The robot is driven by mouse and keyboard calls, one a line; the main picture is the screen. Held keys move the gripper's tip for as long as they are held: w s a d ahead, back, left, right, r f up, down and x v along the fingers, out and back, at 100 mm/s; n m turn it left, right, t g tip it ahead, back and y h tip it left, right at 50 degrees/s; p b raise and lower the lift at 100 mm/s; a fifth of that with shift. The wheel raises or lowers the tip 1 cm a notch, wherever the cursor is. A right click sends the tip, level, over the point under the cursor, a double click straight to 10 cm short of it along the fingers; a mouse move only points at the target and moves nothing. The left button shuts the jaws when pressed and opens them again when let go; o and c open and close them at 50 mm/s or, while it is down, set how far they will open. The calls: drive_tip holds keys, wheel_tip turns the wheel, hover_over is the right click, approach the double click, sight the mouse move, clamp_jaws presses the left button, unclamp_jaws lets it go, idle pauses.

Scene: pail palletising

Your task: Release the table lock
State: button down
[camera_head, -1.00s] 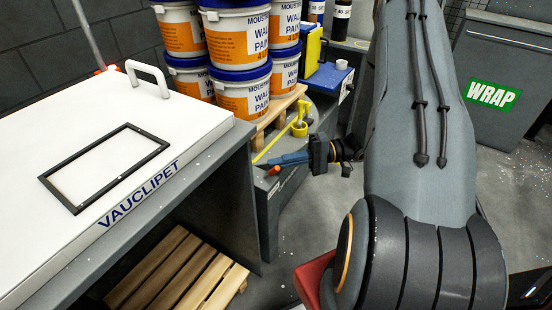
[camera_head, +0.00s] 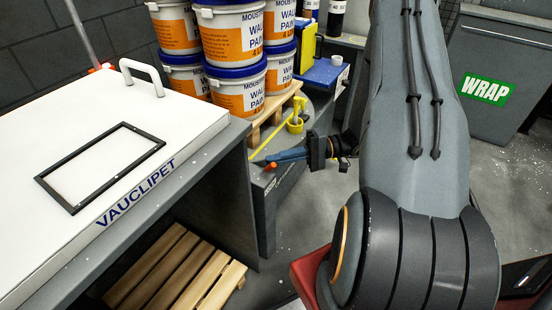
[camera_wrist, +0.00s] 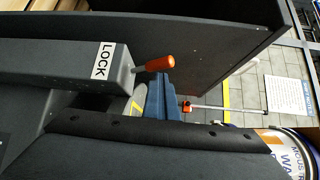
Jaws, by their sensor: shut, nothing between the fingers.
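The table lock is a dark grey box with a white LOCK label (camera_wrist: 103,60) in the wrist view. A short metal lever with an orange handle (camera_wrist: 160,63) sticks out of its end. The handle also shows in the head view (camera_head: 271,167), at the side of the grey turntable base. My gripper (camera_head: 264,161) has its blue fingers together and empty, right beside the orange handle. In the wrist view the fingers (camera_wrist: 158,82) overlap the handle's lower edge; I cannot tell whether they touch it.
A pallet with stacked paint pails (camera_head: 235,90) stands on the turntable behind the gripper. A white-topped VAUCLIPET cabinet (camera_head: 195,130) stands at left, close to the lock. A grey WRAP unit (camera_head: 500,60) is at right.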

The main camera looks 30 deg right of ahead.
drive_tip(key=w+d+f, duration=0.2)
drive_tip(key=d, duration=0.6)
drive_tip(key=shift+d, duration=0.35)
drive_tip(key=shift+w+f, duration=0.1)
